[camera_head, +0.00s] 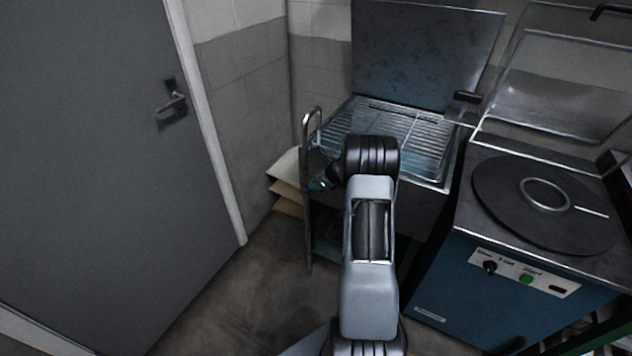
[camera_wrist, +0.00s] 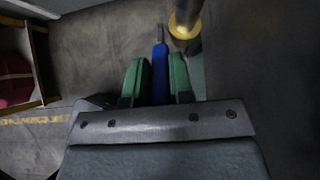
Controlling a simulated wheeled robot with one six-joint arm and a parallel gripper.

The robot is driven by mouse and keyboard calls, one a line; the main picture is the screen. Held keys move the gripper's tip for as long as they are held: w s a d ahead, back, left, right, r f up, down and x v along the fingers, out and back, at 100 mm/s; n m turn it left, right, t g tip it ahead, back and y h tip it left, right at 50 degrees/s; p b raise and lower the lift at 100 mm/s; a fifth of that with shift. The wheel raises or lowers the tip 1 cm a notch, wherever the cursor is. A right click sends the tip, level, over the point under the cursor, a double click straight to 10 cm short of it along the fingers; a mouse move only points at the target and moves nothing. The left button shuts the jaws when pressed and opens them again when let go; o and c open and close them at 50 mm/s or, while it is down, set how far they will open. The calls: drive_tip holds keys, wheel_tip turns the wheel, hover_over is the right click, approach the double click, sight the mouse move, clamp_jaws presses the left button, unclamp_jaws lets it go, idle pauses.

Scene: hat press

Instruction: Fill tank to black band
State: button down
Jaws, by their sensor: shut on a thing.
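My gripper (camera_wrist: 157,78) shows in the wrist view with two green finger pads. It is shut on a blue handle (camera_wrist: 160,62), which lies between the pads and has a grey end pointing away. A brass-coloured round fitting (camera_wrist: 184,26) on a dark, blurred pipe is just right of the handle's far end. In the head view my arm hides most of the gripper, which is beside an upright metal pipe frame (camera_head: 307,165). A basin with a wire rack (camera_head: 402,132) stands behind the arm, its lid raised. I cannot make out a black band or a water level.
A blue machine (camera_head: 462,305) with a round dark plate (camera_head: 545,205) and a control panel (camera_head: 524,272) stands at right. A grey door (camera_head: 90,150) is at left. Pale boards (camera_head: 287,188) lean by the wall. Bare floor (camera_head: 240,300) lies between door and basin.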

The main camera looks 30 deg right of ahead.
drive_tip(key=c, duration=1)
unclamp_jaws()
drive_tip(key=v, duration=1.3)
drive_tip(key=shift+s+r+p, duration=0.25)
drive_tip(key=shift+s+p, duration=0.05)
drive_tip(key=shift+p, duration=0.05)
drive_tip(key=shift+d, duration=0.1)
drive_tip(key=shift+c, duration=0.5)
